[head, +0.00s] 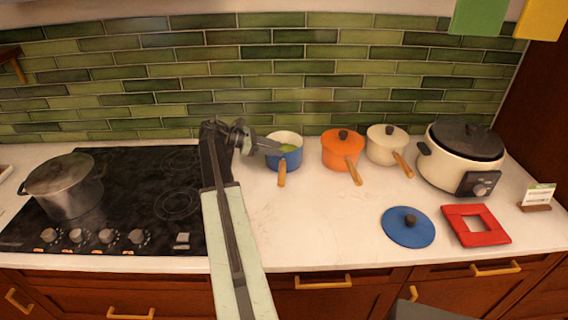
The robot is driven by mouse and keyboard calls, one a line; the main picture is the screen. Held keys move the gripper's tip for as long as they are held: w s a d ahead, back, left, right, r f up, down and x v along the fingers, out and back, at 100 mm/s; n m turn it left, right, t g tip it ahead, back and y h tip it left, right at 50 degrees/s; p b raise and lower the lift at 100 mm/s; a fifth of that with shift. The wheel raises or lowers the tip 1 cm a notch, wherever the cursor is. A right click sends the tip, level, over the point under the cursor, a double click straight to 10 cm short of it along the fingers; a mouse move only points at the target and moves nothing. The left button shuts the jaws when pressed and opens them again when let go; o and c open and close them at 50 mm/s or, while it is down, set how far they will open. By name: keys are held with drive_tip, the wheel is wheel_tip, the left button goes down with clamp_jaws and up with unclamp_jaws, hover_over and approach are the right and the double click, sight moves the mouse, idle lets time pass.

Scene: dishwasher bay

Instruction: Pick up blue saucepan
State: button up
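The blue saucepan (292,161) stands upright on the white counter near the tiled wall, without a lid. It has a cream interior with something green inside and a wooden handle pointing toward the front. My gripper (274,147) is at the left side of the saucepan, its tips overlapping the left rim in the picture. The fingers are small and seen from behind, so I cannot tell whether they are open or shut, or whether they touch the pan. Part of the left rim is hidden behind them.
An orange saucepan (341,152) and a cream saucepan (385,148) stand to the right, then a slow cooker (451,171). A blue lid (408,228) and a red square trivet (488,231) lie in front. A grey pot (62,189) sits on the black cooktop (135,200). The middle counter is clear.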

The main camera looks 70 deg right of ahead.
sight(292, 153)
drive_tip(key=x, duration=0.1)
drive_tip(key=b+x, duration=0.1)
drive_tip(key=x, duration=0.1)
drive_tip(key=b+x, duration=0.1)
drive_tip(key=x, duration=0.1)
drive_tip(key=shift+s+a+f, duration=0.2)
drive_tip(key=shift+s+a, duration=0.05)
drive_tip(key=shift+a, duration=0.05)
drive_tip(key=shift+s+d, duration=0.1)
drive_tip(key=shift+r, duration=0.1)
clamp_jaws()
idle(0.9)
